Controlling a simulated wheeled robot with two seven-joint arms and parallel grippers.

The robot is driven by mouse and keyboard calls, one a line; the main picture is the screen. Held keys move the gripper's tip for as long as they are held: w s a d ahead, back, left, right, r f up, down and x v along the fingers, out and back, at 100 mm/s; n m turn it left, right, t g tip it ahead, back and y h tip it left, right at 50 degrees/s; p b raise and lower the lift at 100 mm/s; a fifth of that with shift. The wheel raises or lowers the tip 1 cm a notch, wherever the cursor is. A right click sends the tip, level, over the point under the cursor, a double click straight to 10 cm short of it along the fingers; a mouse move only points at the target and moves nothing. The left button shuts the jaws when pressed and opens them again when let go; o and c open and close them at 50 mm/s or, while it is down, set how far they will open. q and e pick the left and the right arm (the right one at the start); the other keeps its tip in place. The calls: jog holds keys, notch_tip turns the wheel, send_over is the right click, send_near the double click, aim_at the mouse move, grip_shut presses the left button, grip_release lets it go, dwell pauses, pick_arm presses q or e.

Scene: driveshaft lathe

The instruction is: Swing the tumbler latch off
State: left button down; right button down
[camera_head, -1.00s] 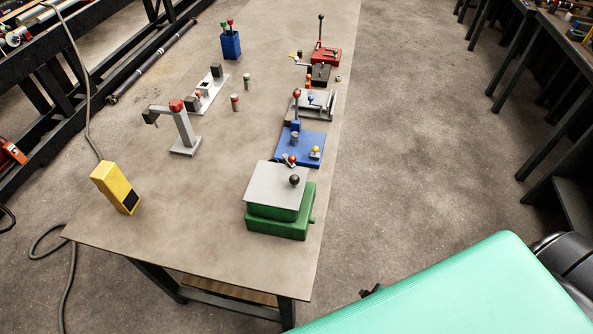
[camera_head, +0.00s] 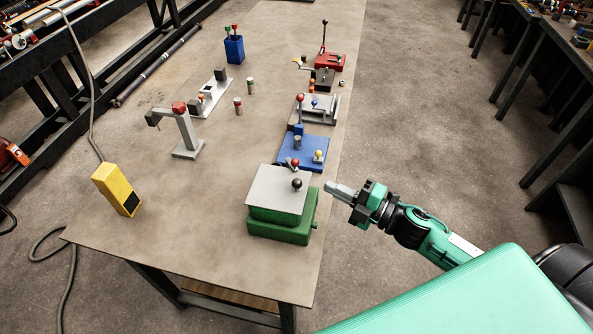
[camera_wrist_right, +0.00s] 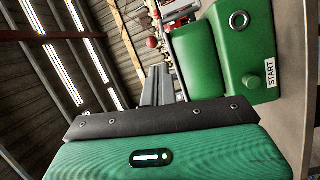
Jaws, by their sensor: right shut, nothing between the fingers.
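I cannot tell for certain which piece is the tumbler latch. A short lever with a red knob (camera_head: 295,163) sits at the back edge of the green box (camera_head: 283,233), beside its grey lid (camera_head: 272,190) and black knob (camera_head: 297,184). My right gripper (camera_head: 331,187) is shut and empty, just right of the green box, its fingers pointing left toward it. In the right wrist view its grey fingers (camera_wrist_right: 156,84) show beside the green box (camera_wrist_right: 240,50), with its START label and a red ball (camera_wrist_right: 152,42) beyond. My left gripper is not in view.
Behind the box stand a blue fixture (camera_head: 306,153), a grey fixture (camera_head: 318,110) and a red one (camera_head: 331,62) along the table's right edge. A grey post with a red cap (camera_head: 187,135) and a yellow box (camera_head: 115,188) stand at left.

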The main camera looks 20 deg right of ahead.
aim_at(296, 171)
jog(key=shift+s+a+r+n+y, duration=0.3)
jog(key=shift+a+r, duration=0.1)
jog(key=shift+r, duration=0.25)
jog(key=shift+w, duration=0.1)
jog(key=p+x, duration=0.3)
jog(key=x, duration=0.5)
jog(key=shift+w+a, duration=0.15)
jog(key=shift+w, duration=0.05)
jog(key=shift+x, duration=0.75)
